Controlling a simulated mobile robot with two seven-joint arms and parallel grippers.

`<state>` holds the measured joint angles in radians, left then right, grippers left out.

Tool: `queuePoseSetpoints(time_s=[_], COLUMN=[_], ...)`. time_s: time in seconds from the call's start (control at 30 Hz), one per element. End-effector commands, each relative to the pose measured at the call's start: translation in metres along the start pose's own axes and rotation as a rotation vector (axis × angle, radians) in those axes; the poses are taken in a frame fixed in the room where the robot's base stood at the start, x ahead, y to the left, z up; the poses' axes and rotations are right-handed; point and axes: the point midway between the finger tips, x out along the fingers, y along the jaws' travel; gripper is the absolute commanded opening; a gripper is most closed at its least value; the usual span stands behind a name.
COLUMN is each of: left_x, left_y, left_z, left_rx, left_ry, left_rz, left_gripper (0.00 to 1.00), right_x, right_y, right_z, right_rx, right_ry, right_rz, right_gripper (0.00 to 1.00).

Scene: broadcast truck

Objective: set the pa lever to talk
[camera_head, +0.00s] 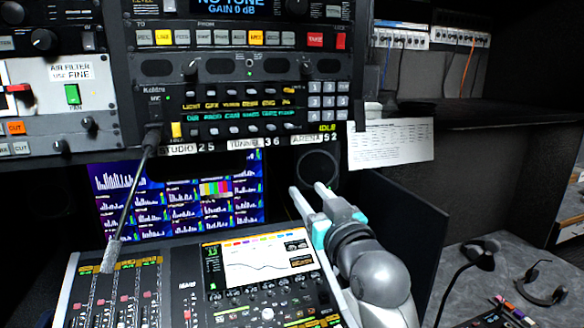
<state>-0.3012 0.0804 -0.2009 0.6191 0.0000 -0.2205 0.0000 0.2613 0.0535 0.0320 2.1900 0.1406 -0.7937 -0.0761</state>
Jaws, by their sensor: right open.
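A green-yellow IDLE sign (328,127) shows at the panel's lower right. My right gripper (311,194) is open and empty, below and slightly right of the panel, its fingers pointing up and apart from the levers. My left gripper is not in view.
A mixing console (190,285) lies below. A paper sheet (390,143) hangs at the right. A headset (540,285) lies on the right desk.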

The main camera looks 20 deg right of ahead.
Motion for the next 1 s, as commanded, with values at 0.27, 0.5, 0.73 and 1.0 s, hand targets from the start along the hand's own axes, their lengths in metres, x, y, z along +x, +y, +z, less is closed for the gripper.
queuePoseSetpoints(time_s=[0.27, 0.5, 0.73, 1.0], left_x=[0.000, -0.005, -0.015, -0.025], left_y=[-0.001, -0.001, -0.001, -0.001], left_z=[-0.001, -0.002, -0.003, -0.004], left_rx=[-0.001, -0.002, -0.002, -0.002], left_ry=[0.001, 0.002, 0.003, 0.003], left_rz=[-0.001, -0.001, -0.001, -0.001], left_gripper=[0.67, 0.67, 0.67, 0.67], right_x=[0.018, 0.031, 0.062, 0.098], right_y=[0.016, 0.018, 0.019, 0.020], right_z=[-0.101, -0.113, -0.123, -0.134], right_rx=[0.023, 0.024, 0.025, 0.025], right_ry=[0.286, 0.307, 0.304, 0.303], right_rz=[0.027, 0.030, 0.029, 0.029], right_gripper=[0.49, 0.49, 0.49, 0.49])
